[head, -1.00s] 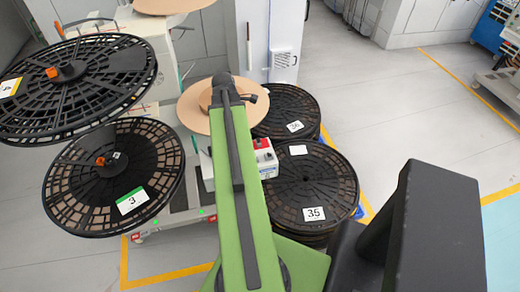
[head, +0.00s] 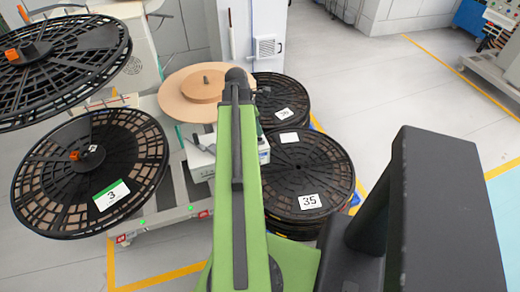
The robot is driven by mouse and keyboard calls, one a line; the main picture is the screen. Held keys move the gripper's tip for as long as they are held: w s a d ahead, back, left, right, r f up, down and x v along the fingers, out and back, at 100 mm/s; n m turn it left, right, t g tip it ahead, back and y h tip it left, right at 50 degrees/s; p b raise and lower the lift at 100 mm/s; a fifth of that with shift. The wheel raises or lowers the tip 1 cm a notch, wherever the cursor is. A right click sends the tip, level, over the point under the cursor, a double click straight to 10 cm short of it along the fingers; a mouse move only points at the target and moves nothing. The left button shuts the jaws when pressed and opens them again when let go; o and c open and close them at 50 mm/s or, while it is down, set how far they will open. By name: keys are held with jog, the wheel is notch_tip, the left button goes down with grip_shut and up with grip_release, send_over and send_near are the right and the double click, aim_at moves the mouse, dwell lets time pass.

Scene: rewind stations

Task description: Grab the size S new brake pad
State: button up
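I see no brake pad that I can make out in the head view. My green arm reaches forward through the middle of the picture, over the rewind station. Its far end is dark and sits in front of a tan disc (head: 190,93). My gripper's fingers do not show, so what they hold is hidden. A white box-like unit (head: 201,163) on the station is partly covered by my arm.
Black reels (head: 60,72) and (head: 118,160), the lower labelled 3, hang at left. Stacked black reels, one labelled 35 (head: 308,178), stand close right of my arm. A white cabinet (head: 255,30) stands behind. Grey floor (head: 400,95) is clear at right.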

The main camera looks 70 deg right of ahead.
aim_at(259, 140)
jog(key=shift+s+d+f, duration=0.1)
jog(key=shift+f, duration=0.6)
jog(key=shift+r, duration=0.1)
jog(key=b+x, duration=0.5)
jog(key=shift+w+f, duration=0.2)
jog(key=shift+f, duration=0.05)
jog(key=shift+r, duration=0.2)
grip_shut()
